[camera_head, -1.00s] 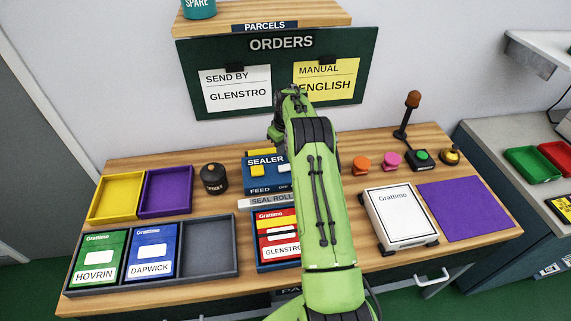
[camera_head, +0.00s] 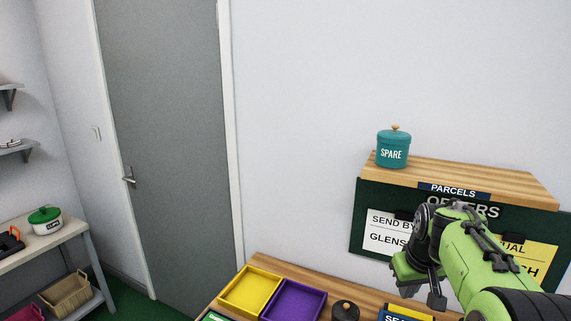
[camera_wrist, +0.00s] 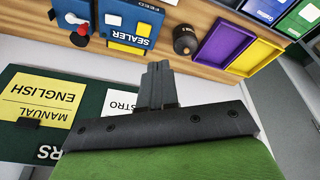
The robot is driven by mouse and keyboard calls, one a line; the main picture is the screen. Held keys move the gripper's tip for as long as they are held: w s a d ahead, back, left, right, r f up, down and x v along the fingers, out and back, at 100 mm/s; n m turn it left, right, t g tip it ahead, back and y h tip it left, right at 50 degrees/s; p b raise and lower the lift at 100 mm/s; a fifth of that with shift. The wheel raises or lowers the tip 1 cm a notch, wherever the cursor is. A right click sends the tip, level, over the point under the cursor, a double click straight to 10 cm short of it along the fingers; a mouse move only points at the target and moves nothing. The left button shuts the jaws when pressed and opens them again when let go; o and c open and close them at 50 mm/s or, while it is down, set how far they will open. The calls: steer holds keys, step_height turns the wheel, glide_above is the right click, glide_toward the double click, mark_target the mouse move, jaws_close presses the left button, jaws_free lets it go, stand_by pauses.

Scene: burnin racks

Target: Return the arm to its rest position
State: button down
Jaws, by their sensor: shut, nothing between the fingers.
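My gripper (camera_wrist: 158,85) shows in the wrist view with its dark fingers together and nothing between them. In the head view my green arm rises at the lower right, with the gripper end (camera_head: 428,290) in front of the orders board (camera_head: 372,218), clear of the bench. The fingertips are hard to make out there. In the wrist view the blue sealer (camera_wrist: 130,28) lies beyond the fingers, and the orders board also shows at the left (camera_wrist: 95,75).
The bench holds a yellow tray (camera_head: 224,300), a purple tray (camera_head: 268,310) and a dark round pot (camera_head: 345,311). A teal SPARE jar (camera_head: 393,150) stands on the wooden shelf (camera_head: 470,178) above the board. A grey door (camera_head: 170,130) and a side table (camera_head: 25,250) are at the left.

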steer(key=s+a+r+t, duration=0.1)
steer(key=s+a+r, duration=0.25)
steer(key=s, duration=0.45)
steer(key=s+a+r, duration=0.2)
steer(key=s+a, duration=0.3)
steer(key=s, duration=0.2)
steer(key=s+a+f, duration=0.1)
steer(key=s+f, duration=0.1)
steer(key=s, duration=0.4)
steer(key=s+a+f+t, duration=0.1)
steer(key=s+f, duration=0.1)
steer(key=s, duration=0.4)
steer(key=shift+a+m+y, duration=0.25)
steer(key=shift+m+y, duration=0.05)
steer(key=shift+f, duration=0.1)
